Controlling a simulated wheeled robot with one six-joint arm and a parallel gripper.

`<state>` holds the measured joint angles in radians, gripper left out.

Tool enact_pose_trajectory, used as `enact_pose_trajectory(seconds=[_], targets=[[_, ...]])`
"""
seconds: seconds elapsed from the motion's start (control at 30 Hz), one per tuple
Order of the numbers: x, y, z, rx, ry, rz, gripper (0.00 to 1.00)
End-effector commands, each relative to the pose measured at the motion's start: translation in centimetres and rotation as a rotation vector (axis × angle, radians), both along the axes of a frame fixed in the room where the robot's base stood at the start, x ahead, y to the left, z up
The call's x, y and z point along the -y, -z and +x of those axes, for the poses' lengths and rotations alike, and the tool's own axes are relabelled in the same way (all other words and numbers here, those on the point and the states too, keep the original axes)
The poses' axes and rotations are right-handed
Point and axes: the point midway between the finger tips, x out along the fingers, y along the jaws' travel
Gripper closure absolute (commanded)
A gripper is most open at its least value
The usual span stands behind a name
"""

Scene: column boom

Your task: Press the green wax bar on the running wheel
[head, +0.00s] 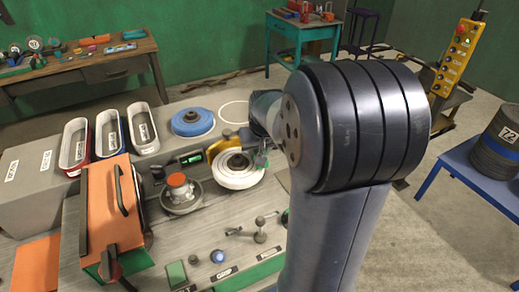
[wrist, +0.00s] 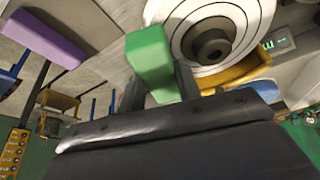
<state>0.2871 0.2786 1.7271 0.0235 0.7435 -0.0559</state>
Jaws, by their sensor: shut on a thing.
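My gripper (wrist: 158,88) is shut on the green wax bar (wrist: 150,58), which sticks out past the fingertips in the wrist view. The white wheel (wrist: 190,45) with a dark hub is just to the right of the bar there. The bar's side overlaps the wheel's rim in the picture; I cannot tell whether they touch. In the head view the white wheel (head: 240,182) lies in front of a yellow guard (head: 236,146). My gripper is at the wheel's right edge there, mostly hidden behind my arm. Whether the wheel is turning cannot be seen.
A blue wheel (head: 192,121) lies behind the white one. An orange-topped box (head: 110,205) and a grey round unit with an orange knob (head: 178,192) stand to the left. Several labelled trays (head: 110,137) line the back left. A purple block (wrist: 45,38) shows in the wrist view.

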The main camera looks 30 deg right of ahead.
Motion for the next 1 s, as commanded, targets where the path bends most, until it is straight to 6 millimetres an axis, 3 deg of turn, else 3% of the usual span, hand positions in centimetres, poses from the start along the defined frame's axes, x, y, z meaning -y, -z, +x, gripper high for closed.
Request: enact_pose_trajectory(seconds=[1.0], targets=[[0.0, 1.0, 0.0, 0.001, 0.0, 0.0, 0.9]])
